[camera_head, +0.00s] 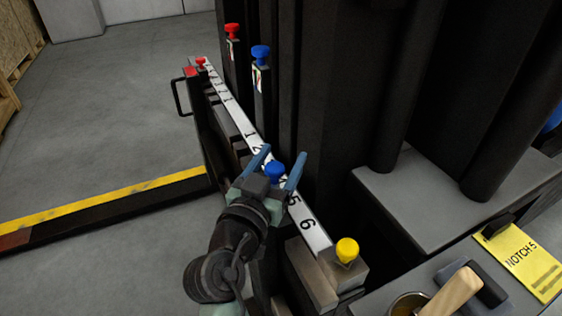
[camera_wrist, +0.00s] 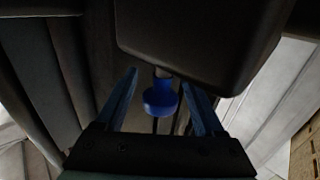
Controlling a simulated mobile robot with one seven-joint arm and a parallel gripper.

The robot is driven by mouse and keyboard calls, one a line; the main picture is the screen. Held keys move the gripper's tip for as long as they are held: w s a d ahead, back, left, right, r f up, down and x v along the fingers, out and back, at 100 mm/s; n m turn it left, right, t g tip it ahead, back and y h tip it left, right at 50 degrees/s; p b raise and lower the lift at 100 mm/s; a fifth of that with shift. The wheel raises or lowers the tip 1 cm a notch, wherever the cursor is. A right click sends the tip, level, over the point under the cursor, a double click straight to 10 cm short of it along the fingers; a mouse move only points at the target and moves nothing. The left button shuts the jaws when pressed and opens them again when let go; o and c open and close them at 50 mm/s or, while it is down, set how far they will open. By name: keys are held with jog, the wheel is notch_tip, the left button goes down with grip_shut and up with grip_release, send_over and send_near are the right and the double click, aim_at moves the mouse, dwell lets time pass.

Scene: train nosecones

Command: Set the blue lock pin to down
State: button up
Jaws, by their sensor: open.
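The blue lock pin's round knob (camera_head: 275,172) stands on the numbered rail, near the marks 4 and 5. My gripper (camera_head: 285,153) is open, with one blue finger on each side of this knob. In the wrist view the knob (camera_wrist: 160,99) hangs between the finger pads of my gripper (camera_wrist: 160,79), with gaps visible on both sides. A short grey shaft shows between the knob and a dark block. The pin's lower part is hidden in the head view.
The white numbered rail (camera_head: 233,108) runs from a red knob (camera_head: 200,62) to a yellow knob (camera_head: 347,250). Another blue knob (camera_head: 261,53) and a red knob (camera_head: 232,30) top labelled posts behind. Dark columns (camera_head: 335,90) stand close on the right. Open floor (camera_head: 110,110) lies left.

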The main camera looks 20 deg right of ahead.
jog(key=shift+w+d, duration=0.15)
jog(key=shift+d, duration=0.05)
grip_shut()
dwell(0.3)
dwell(1.1)
